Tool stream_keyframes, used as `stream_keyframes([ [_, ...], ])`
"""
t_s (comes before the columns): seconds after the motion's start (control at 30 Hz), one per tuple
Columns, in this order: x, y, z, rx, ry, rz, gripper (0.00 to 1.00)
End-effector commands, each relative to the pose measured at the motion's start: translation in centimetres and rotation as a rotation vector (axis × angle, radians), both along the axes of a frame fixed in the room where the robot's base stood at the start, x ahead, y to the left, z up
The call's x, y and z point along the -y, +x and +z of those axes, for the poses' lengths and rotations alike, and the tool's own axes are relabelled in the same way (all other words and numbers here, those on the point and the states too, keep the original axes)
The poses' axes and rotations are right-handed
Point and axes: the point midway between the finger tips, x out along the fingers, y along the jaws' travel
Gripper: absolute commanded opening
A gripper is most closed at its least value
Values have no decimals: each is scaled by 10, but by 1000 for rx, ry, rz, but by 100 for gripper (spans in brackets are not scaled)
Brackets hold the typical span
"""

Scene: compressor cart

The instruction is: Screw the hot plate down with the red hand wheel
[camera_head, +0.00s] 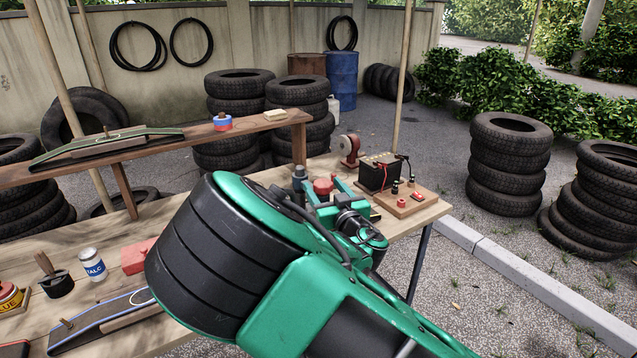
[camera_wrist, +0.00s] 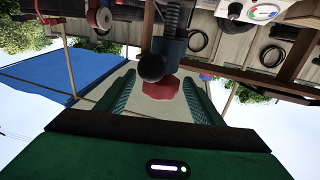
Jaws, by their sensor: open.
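The red hand wheel (camera_head: 323,187) shows over the far part of the workbench, beside a dark grey upright post (camera_head: 299,176). It also shows in the wrist view (camera_wrist: 172,87), partly behind a black ball knob (camera_wrist: 151,67). My gripper (camera_head: 328,190) is open, with its green fingers to either side of the wheel as seen. In the wrist view the wheel lies between the two textured finger pads. I cannot tell whether either finger touches it. The hot plate is not clearly visible; my arm covers much of that area.
A battery (camera_head: 379,172) and a wooden board with knobs (camera_head: 408,200) stand to the right of the wheel. A raised wooden shelf (camera_head: 245,125) runs along the left. A talc can (camera_head: 93,264) and a red box (camera_head: 136,256) lie on the bench (camera_head: 30,255).

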Motion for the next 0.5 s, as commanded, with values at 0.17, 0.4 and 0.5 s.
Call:
stream_keyframes([
  [0.17,-11,25,-1,2,-3,2,61],
  [0.4,-18,43,-1,0,-3,2,61],
  [0.5,-19,45,-1,0,-2,2,61],
])
